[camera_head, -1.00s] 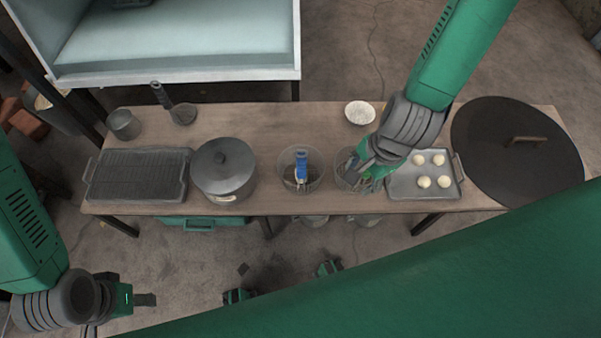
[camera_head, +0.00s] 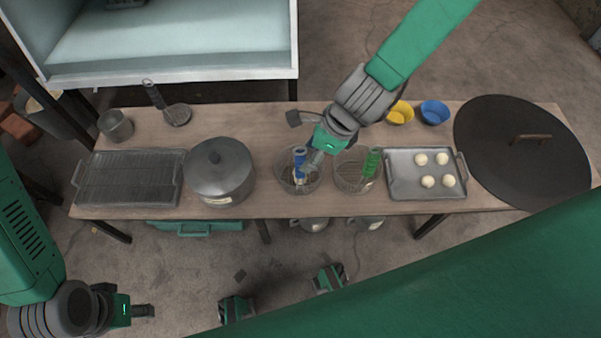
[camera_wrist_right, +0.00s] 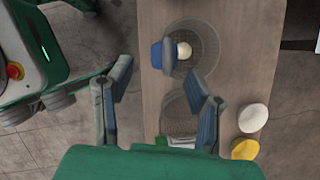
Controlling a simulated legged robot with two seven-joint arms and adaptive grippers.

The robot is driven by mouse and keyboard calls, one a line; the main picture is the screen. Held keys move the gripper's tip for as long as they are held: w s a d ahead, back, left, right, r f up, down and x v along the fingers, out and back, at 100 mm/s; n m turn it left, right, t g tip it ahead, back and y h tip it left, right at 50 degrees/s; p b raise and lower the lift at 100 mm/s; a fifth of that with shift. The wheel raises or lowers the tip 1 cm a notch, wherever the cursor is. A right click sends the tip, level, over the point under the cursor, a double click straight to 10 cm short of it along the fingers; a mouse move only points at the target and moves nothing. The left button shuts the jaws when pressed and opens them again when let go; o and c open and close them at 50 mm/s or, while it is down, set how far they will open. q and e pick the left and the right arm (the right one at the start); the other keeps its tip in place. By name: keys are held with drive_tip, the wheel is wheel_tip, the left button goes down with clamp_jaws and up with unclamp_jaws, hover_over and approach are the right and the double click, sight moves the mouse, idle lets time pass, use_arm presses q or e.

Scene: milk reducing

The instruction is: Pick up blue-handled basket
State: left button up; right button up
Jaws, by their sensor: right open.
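The blue-handled basket (camera_head: 301,186) is a round wire basket near the middle of the table, its blue handle (camera_head: 299,157) standing up. It also shows in the right wrist view (camera_wrist_right: 204,50), ahead of the fingertips. My right gripper (camera_wrist_right: 158,76) is open and empty, its fingers apart. In the head view my right gripper (camera_head: 313,158) hangs just right of the blue handle; contact cannot be told there. My left gripper (camera_head: 144,311) is low at the left, away from the table; its finger gap is unclear.
A green-handled wire basket (camera_head: 350,178) stands just right of the blue one. A lidded pot (camera_head: 221,172) stands to the left. A tray (camera_head: 402,183) with several dough balls, yellow (camera_head: 401,112) and blue bowls (camera_head: 435,112), and a large dark lid (camera_head: 500,160) are to the right.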

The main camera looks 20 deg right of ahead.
sight(300, 162)
drive_tip(key=b+x, duration=0.2)
drive_tip(key=x, duration=0.3)
drive_tip(key=shift+w+a+f, duration=0.1)
drive_tip(key=shift+w, duration=0.05)
clamp_jaws()
drive_tip(key=shift+r, duration=0.25)
